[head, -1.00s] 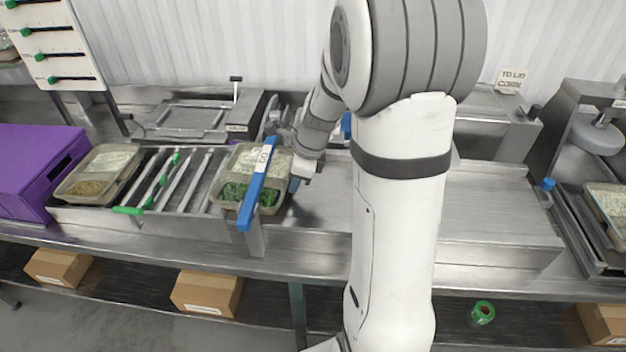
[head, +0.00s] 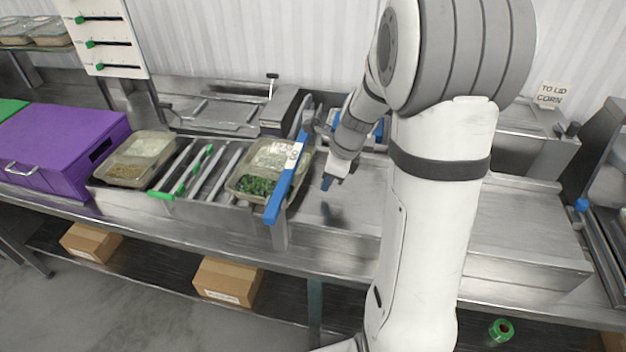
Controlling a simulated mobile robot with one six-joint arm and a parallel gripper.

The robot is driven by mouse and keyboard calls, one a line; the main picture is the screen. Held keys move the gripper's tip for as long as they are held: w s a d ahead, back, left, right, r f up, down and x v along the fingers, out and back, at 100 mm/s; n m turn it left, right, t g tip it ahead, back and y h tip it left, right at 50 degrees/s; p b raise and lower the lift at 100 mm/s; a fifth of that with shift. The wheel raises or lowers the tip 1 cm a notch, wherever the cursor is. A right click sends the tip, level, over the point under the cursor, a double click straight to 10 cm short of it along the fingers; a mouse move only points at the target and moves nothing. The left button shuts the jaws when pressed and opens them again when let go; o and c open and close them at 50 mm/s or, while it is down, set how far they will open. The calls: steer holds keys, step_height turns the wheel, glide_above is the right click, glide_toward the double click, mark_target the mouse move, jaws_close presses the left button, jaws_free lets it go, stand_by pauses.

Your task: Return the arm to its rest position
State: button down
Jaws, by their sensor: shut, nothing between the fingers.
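Left of the gripper, a tray with rice and greens (head: 262,170) sits partly under that bar at the end of the roller conveyor. My white arm stands tall in the middle of the view and hides part of the counter behind it.
A tray with a brown filling (head: 130,168) sits at the conveyor's left end beside a purple box (head: 60,150). Cardboard boxes (head: 228,281) and a green roll (head: 500,331) are on the lower shelf. The counter right of my arm is clear.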

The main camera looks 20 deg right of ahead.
steer(key=v, duration=0.9)
steer(key=shift+r+b, duration=0.3)
steer(key=shift+b, duration=0.1)
steer(key=s+a+r+n+t+h, duration=0.1)
steer(key=s+a+n, duration=0.2)
steer(key=s+n, duration=0.6)
steer(key=s+a+r+n+h, duration=0.1)
steer(key=s+a+n, duration=0.3)
steer(key=s+n, duration=0.5)
steer(key=n+h, duration=0.1)
steer(key=n, duration=0.4)
steer(key=shift+a+n+t, duration=0.3)
steer(key=shift+n+t, duration=0.1)
steer(key=shift+s, duration=0.15)
